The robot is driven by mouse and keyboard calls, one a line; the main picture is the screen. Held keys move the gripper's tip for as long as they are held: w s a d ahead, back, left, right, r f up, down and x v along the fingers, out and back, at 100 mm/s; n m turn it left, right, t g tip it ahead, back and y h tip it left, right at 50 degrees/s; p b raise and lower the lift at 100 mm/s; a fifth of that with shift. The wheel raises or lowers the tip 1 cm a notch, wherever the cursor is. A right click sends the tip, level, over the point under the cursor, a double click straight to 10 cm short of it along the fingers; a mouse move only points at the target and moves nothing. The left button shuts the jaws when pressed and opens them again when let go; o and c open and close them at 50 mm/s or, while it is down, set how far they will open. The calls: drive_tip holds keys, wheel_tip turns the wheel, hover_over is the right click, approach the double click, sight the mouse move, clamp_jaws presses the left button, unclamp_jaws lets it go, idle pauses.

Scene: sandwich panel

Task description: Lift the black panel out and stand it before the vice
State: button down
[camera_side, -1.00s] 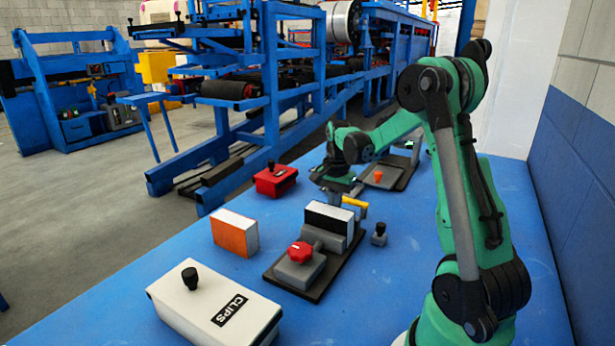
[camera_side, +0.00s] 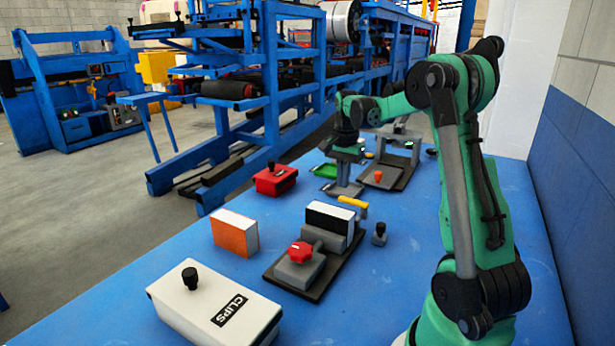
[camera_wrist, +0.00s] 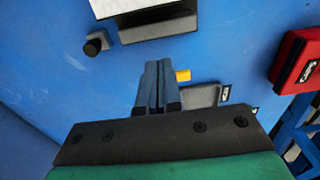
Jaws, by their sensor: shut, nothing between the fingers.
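The black panel (camera_side: 329,216), black-faced with a white core, stands upright in the grey vice (camera_side: 333,239) with the red knob (camera_side: 300,252). In the wrist view only part of the panel's white side (camera_wrist: 118,6) shows at the top edge, with part of the vice (camera_wrist: 155,26) below it. My gripper (camera_side: 343,191) is shut and empty, behind the panel and apart from it. Its closed fingers (camera_wrist: 157,66) also show in the wrist view, pointing toward the vice.
A white CLIPS box (camera_side: 215,308) is in front.

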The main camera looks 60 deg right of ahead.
sight(331, 210)
wheel_tip(331, 210, up, 5)
drive_tip(key=shift+f, duration=0.1)
idle(0.3)
drive_tip(key=c, duration=0.8)
unclamp_jaws()
drive_tip(key=shift+a+n, duration=0.1)
drive_tip(key=shift+n, duration=0.2)
drive_tip(key=o, duration=0.4)
drive_tip(key=shift+a+f+n, duration=0.2)
drive_tip(key=shift+f+n, duration=0.05)
drive_tip(key=shift+n, duration=0.35)
drive_tip(key=shift+c, duration=0.2)
drive_tip(key=shift+o, duration=1.4)
drive_tip(key=a+f+n, duration=0.1)
drive_tip(key=n, duration=0.3)
drive_tip(key=a+f+n, duration=0.1)
drive_tip(key=n, duration=0.3)
drive_tip(key=a+f+n+t, duration=0.1)
drive_tip(key=a+n, duration=0.1)
drive_tip(key=n, duration=0.1)
drive_tip(key=shift+s+a+f+n, duration=0.1)
drive_tip(key=shift+s+f+n, duration=0.15)
drive_tip(key=shift+n, duration=0.15)
drive_tip(key=n, duration=0.1)
drive_tip(key=a+n, duration=0.1)
drive_tip(key=n, duration=0.1)
drive_tip(key=f+n, duration=0.1)
drive_tip(key=shift+s+a+f, duration=0.1)
drive_tip(key=shift+s+a, duration=0.05)
drive_tip(key=shift+a, duration=0.1)
